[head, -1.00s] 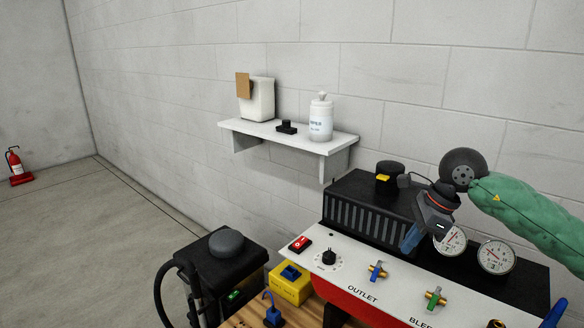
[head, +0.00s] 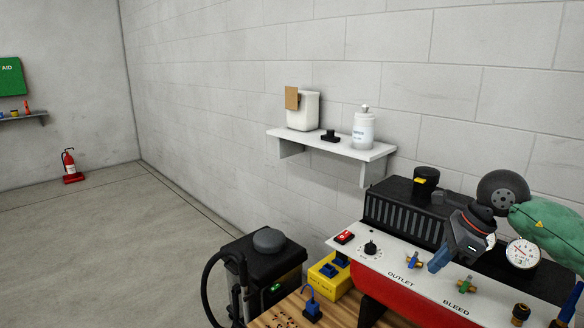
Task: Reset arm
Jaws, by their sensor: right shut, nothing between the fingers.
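My right arm, in a green sleeve, comes in from the right edge in the head view. Its gripper (head: 438,262) points down and left over the white panel (head: 400,272) of the red and black machine. The bluish fingers are together with nothing between them. The fingertips show between the blue-handled OUTLET valve (head: 414,260) and the green-handled BLEED valve (head: 466,285); I cannot tell whether they touch the panel. The gripper body hides part of the gauges; one gauge (head: 522,253) still shows. My left gripper is not in view.
A wall shelf (head: 335,146) holds a white container (head: 304,111), a bottle (head: 363,130) and a small black object. A black unit (head: 263,268) and a yellow box (head: 328,276) stand left of the machine. A fire extinguisher (head: 69,165) stands far left. The floor between is clear.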

